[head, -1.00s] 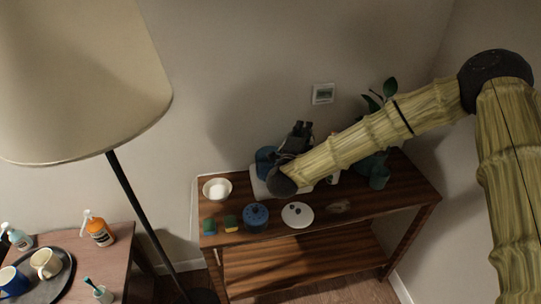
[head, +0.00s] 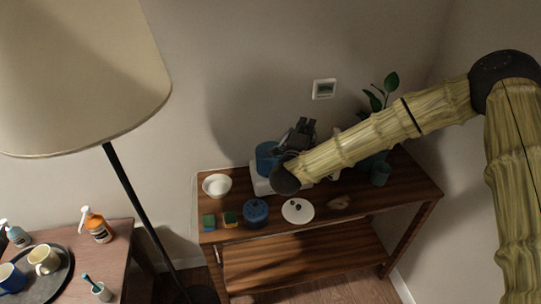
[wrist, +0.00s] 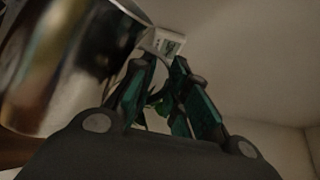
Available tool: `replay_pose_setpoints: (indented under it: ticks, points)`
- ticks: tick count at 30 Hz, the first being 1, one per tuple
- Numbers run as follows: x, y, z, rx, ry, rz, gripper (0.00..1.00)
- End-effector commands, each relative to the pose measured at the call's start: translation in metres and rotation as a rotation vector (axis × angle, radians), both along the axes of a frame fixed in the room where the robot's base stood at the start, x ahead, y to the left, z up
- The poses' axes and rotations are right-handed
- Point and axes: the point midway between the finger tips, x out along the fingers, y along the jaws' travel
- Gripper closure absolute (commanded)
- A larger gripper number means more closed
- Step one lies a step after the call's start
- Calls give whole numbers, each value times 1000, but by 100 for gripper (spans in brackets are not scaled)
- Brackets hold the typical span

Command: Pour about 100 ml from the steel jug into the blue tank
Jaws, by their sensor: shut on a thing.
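The steel jug (wrist: 70,65) fills the left of the wrist view, shiny and close up, and looks tilted there. My gripper (wrist: 160,75) is shut on it at its right side; the exact contact on the handle is dark and hard to make out. In the head view my gripper (head: 301,130) is above the back of the wooden table, and the jug cannot be made out behind my wrist. The blue tank (head: 266,157) stands on a white base just left of my gripper, partly covered by my wrist. Its liquid level cannot be told.
The wooden table (head: 400,190) also holds a white bowl (head: 217,185), sponges (head: 209,221), a blue lidded pot (head: 256,212), a white disc (head: 298,211) and a potted plant (head: 381,173). A floor lamp (head: 80,80) stands at left. A wall plate (head: 324,89) is behind.

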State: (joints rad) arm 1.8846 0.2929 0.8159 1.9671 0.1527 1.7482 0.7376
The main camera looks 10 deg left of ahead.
Motion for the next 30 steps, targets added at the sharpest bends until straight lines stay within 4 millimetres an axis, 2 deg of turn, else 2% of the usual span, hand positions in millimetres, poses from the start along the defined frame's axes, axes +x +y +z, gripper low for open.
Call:
replay_pose_setpoints:
  ticks: [1, 5, 11, 30]
  points:
    - [-1, -5, -12, 33, -7, -2, 100]
    - [-2, -13, -21, 133, -28, -2, 100]
    - [-3, -16, -14, 193, -42, 0, 100]
    - [-6, -28, -20, 335, -72, -2, 100]
